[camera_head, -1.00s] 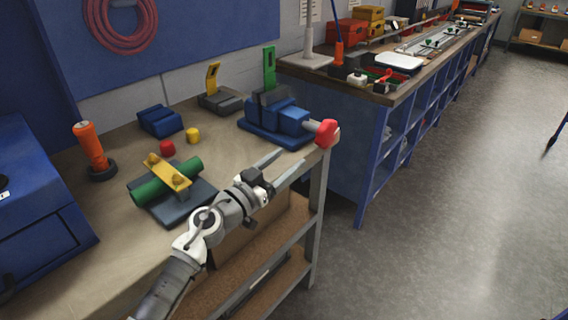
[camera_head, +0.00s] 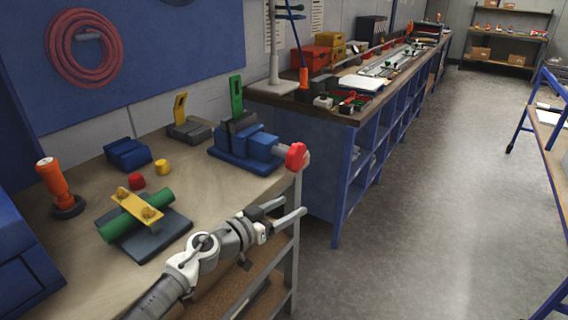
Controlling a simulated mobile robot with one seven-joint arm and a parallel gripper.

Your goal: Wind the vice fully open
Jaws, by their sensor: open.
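The blue vice (camera_head: 245,146) stands at the back right of the workbench. A red handle (camera_head: 296,157) sits on the end of its grey screw, out past the bench's right edge. My gripper (camera_head: 294,212) is open and empty. It is in front of the bench's right corner, below the red handle in the picture and apart from it. How far the vice jaws stand apart cannot be told from here.
On the workbench (camera_head: 197,187) stand a green cylinder under a yellow clamp (camera_head: 137,213), an orange-handled tool (camera_head: 55,186), a blue block (camera_head: 128,153) and small red and yellow pieces. A second bench (camera_head: 317,153) stands behind. Floor on the right is clear.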

